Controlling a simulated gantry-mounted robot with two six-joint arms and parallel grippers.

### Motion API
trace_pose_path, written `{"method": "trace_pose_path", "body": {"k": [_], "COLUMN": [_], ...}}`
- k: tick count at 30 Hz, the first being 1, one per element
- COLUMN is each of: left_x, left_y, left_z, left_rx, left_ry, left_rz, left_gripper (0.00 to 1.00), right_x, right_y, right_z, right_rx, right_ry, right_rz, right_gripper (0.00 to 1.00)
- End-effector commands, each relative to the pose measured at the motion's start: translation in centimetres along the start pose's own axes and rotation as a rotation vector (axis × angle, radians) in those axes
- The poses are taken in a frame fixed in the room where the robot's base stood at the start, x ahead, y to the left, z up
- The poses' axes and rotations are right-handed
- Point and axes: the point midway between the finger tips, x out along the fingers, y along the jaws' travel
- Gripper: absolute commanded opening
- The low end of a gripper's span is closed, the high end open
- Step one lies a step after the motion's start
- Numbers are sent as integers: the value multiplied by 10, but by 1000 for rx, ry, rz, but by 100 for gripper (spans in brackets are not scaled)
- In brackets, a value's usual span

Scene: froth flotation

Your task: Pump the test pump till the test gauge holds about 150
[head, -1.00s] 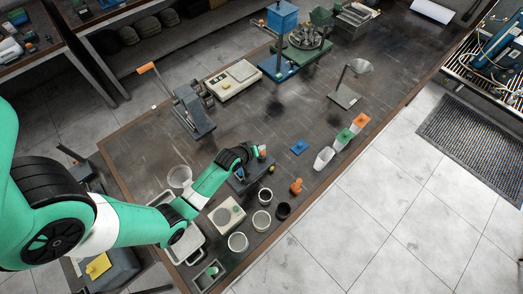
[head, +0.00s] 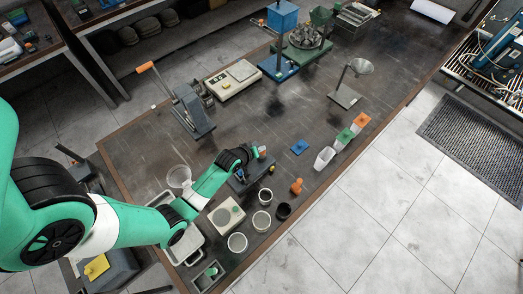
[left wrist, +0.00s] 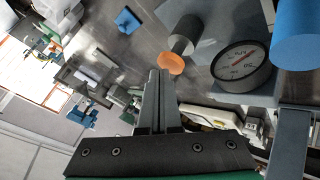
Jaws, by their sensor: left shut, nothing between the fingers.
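My left gripper (head: 251,158) is over the dark unit on the bench in the head view. In the left wrist view its fingers (left wrist: 158,75) are together and empty. A blue cylinder (left wrist: 297,38) stands beside the gauge. These appear to be the test pump (head: 241,184), largely hidden by my arm in the head view. My right gripper is not in view.
A lever device with an orange handle (head: 146,67) stands to the left. A blue square (head: 300,147), an orange bottle-like item (head: 296,186) and several cups are nearby. A scale (head: 233,80) and a funnel stand (head: 346,96) are farther back. The middle of the bench is mostly clear.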

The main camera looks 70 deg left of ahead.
Motion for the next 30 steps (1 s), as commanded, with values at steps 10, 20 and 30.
{"method": "trace_pose_path", "body": {"k": [10,20,30], "left_x": [4,6,9], "left_y": [-2,-5,-7], "left_z": [2,5,7], "left_rx": [0,0,0], "left_ry": [0,0,-1], "left_rz": [0,0,-1], "left_gripper": [0,0,0], "right_x": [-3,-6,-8], "right_y": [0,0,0], "right_z": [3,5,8], "right_rx": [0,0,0], "right_ry": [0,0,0], "right_rz": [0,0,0], "right_gripper": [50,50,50]}}
